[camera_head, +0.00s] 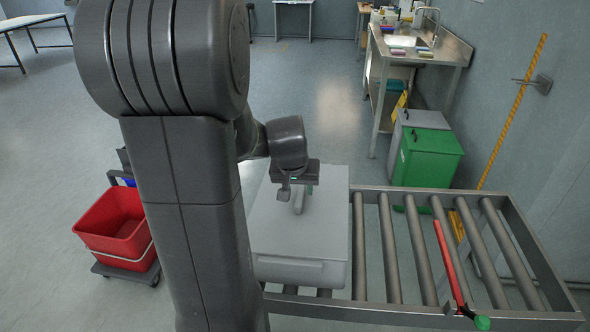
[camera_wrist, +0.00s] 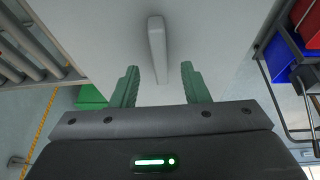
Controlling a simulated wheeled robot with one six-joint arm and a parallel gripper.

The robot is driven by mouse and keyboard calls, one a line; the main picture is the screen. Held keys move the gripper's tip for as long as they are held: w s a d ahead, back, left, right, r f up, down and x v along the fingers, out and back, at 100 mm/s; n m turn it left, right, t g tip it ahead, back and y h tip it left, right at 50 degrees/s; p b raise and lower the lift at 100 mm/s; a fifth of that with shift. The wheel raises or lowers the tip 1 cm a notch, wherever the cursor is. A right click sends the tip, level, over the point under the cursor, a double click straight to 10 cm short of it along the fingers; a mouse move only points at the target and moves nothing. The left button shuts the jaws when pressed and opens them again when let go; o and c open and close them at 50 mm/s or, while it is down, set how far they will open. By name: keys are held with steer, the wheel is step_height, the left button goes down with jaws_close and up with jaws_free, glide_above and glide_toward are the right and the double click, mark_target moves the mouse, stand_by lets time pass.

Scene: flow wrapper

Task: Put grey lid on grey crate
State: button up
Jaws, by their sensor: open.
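The grey lid (camera_head: 325,220) lies flat on top of the grey crate (camera_head: 290,272), and its edges look in line with the crate's walls. The lid's bar handle (camera_head: 299,200) stands up from its middle, partly hidden by my gripper. In the wrist view the handle (camera_wrist: 157,45) is just beyond the fingertips, roughly centred between them. My gripper (camera_wrist: 159,69) is open, with its green fingers apart and nothing between them. In the head view my gripper (camera_head: 290,190) is above the lid, close to the handle. The crate's left side is hidden by my arm.
The crate stands on a roller conveyor (camera_head: 390,260), whose rollers to the right are clear except for a red bar with a green end (camera_head: 450,265). A red bucket (camera_head: 115,225) on a cart is at left. Green (camera_head: 430,158) and grey bins stand behind the conveyor.

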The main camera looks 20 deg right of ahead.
mark_target(300, 195)
steer(key=v, duration=1)
steer(key=shift+r, duration=0.2)
steer(key=shift+f, duration=0.15)
steer(key=x, duration=1.3)
steer(key=shift+f, duration=0.2)
steer(key=shift+w+r, duration=0.1)
steer(key=shift+r, duration=0.25)
